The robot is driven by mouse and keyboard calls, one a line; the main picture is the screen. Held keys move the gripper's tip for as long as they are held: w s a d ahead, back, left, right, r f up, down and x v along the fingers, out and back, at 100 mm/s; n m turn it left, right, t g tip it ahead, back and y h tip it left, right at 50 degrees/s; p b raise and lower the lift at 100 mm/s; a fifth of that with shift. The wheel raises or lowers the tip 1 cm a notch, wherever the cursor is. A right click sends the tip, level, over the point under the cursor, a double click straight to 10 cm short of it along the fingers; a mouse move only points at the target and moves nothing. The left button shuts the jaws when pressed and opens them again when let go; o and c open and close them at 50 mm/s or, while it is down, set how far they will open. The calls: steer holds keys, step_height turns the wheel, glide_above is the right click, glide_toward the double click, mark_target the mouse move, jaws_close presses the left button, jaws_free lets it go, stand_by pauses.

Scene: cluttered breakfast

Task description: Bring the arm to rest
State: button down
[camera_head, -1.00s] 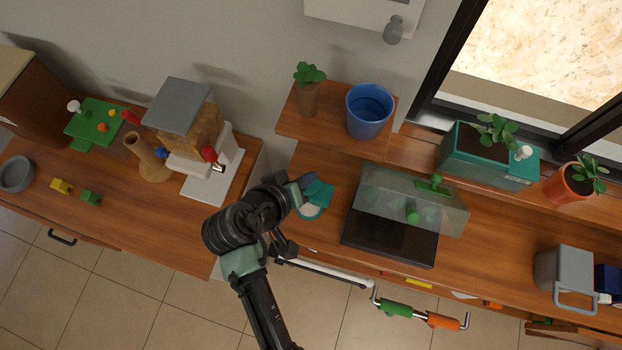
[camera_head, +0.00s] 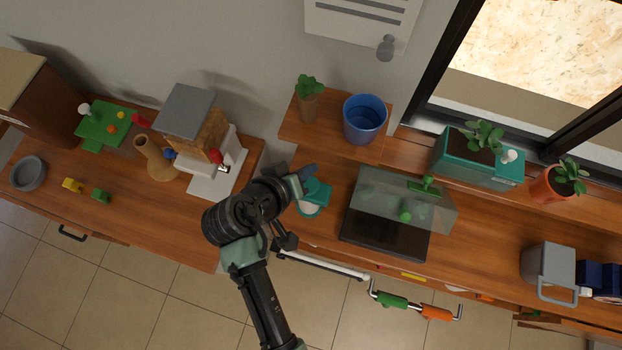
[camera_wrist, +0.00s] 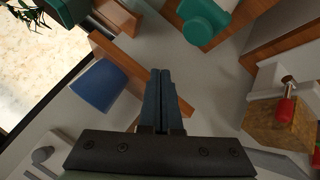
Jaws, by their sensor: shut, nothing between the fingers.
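My gripper shows in the wrist view (camera_wrist: 162,78) with its two dark fingers shut together and nothing between them. In the head view my gripper (camera_head: 305,176) is at the end of my folded arm, above the gap between the two counters. A teal object with a pale round part (camera_head: 316,196) lies close to it on the right counter, partly hidden by my gripper; I cannot tell whether they touch.
A blue bucket (camera_head: 365,119) and a potted plant (camera_head: 309,102) stand on the raised shelf. A clear-lidded dark box (camera_head: 385,237) is to the right. A machine with a grey top (camera_head: 186,112) and a tan vase (camera_head: 158,160) stand left. Floor in front is open.

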stand_by(0.4)
steer(key=w+a+r+m+t+y, duration=0.1)
steer(key=w+r+t+y, duration=0.1)
steer(key=w+r, duration=0.5)
steer(key=w+r+m+t+y, duration=0.15)
steer(key=w+r, duration=0.25)
steer(key=r, duration=0.6)
step_height(320, 180, up, 19)
steer(key=w+d+t+y, duration=0.1)
steer(key=w+d+t, duration=0.1)
steer(key=t, duration=0.4)
steer(key=s+r+t+b, duration=1)
steer(key=s+r+b, duration=0.3)
steer(key=r, duration=0.2)
steer(key=shift+s+a+n+y, duration=0.25)
steer(key=shift+s+n+y, duration=0.1)
steer(key=shift+y, duration=0.1)
steer(key=shift+w+f+t, duration=0.1)
steer(key=shift+f+t, duration=0.05)
steer(key=shift+t, duration=0.1)
